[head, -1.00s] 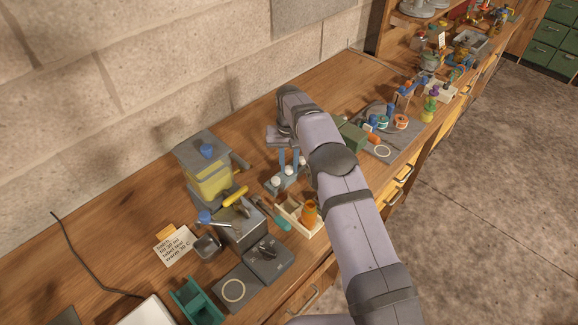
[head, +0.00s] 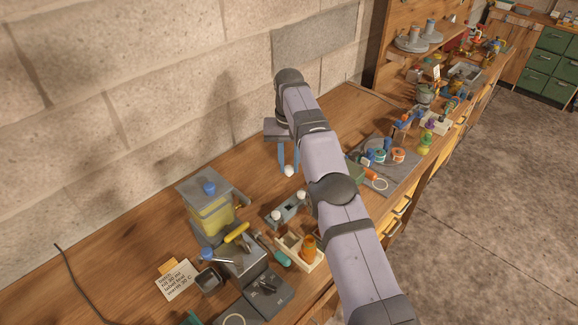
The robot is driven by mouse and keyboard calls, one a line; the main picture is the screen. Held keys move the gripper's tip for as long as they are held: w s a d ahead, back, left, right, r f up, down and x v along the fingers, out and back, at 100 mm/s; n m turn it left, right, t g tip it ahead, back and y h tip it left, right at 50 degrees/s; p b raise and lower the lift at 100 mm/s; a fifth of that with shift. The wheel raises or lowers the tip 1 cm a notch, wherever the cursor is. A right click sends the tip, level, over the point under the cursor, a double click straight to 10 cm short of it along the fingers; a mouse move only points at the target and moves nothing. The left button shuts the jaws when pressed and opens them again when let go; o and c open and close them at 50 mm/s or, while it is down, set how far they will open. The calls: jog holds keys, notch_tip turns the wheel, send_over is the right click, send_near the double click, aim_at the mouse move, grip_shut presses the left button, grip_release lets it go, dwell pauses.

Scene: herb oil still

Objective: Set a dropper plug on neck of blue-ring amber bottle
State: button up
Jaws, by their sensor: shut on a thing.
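My gripper (head: 288,163) points down with its blue fingers shut on a white dropper plug (head: 289,171). It holds the plug in the air above and behind the grey plug rack (head: 289,209). Two more white plugs stay in the rack, one at the left (head: 276,216) and one at the right (head: 301,195). An amber bottle (head: 308,246) stands upright in a light wooden tray (head: 314,264) in front of the rack, apart from my gripper. I cannot make out a blue ring on it.
A yellow-filled still box (head: 211,214) stands left of the rack. A teal-handled tool (head: 278,256) lies beside the tray. My arm crosses the bench, partly hiding a green block (head: 355,173). A grey mat (head: 405,172) with coloured round items lies at right.

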aim_at(290, 167)
jog(key=shift+r+p, duration=0.65)
jog(key=shift+r, duration=0.3)
jog(key=shift+r, duration=0.1)
jog(key=shift+r+p, duration=1.45)
jog(key=shift+p, duration=0.35)
jog(key=shift+d, duration=0.1)
jog(key=s+d+f+b, duration=0.3)
jog(key=s+d+b, duration=0.1)
jog(key=s+d, duration=0.6)
jog(key=shift+s+d, duration=0.4)
jog(key=shift+s, duration=0.05)
jog(key=shift+f, duration=0.2)
